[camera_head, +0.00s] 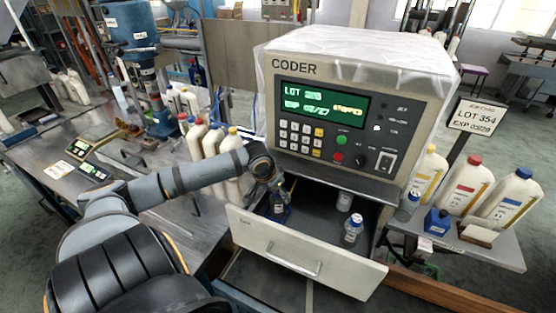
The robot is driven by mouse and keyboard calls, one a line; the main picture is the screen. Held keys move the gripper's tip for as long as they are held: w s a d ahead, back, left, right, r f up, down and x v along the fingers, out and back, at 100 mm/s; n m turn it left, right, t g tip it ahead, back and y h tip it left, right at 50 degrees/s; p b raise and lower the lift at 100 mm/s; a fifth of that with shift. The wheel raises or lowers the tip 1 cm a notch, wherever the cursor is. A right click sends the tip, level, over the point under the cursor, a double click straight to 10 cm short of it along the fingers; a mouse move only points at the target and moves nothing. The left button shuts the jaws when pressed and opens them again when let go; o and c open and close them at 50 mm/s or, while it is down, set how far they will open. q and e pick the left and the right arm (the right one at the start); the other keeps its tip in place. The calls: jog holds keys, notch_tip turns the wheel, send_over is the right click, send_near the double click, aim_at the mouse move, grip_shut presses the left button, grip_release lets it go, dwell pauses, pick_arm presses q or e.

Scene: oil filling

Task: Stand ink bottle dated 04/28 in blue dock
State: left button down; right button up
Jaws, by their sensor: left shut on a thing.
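My left gripper (277,189) reaches into the left part of the open drawer (300,252) and is shut on a small dark bottle (279,208). The gripper partly covers this bottle, and its date is too small to read. The blue dock (437,222) sits on the side shelf to the right of the coder. My right gripper is not in view.
The coder (350,105) stands above the drawer. A small bottle (408,206) stands beside the blue dock, with large white bottles (466,186) behind and a pale block (478,235) to its right. A sign (474,117) stands behind. White bottles (209,147) crowd the left bench.

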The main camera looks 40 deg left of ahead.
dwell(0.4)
pick_arm(q)
jog(key=c, duration=0.6)
grip_release()
jog(key=shift+o, duration=0.7)
